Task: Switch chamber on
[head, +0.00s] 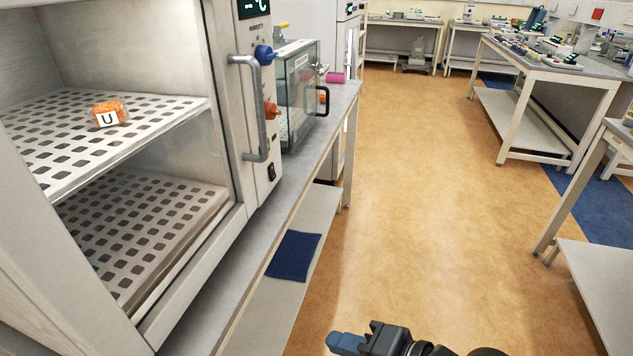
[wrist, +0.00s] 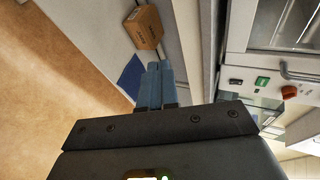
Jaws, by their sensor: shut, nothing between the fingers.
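The chamber (head: 222,130) is a large pale cabinet at the left of the head view, with two perforated shelves visible inside. I cannot tell the switch's position. My gripper (head: 345,343) is at the bottom of the head view, over the floor and well apart from the chamber. In the wrist view my gripper (wrist: 161,82) shows its blue fingers together, with nothing between them.
An orange block labelled U (head: 109,113) sits on the upper shelf. A glass-fronted box (head: 298,85) stands behind the chamber. A blue cloth (head: 293,256) lies on the bench's lower shelf. A cardboard box (wrist: 144,27) shows in the wrist view. The aisle floor (head: 425,190) is clear.

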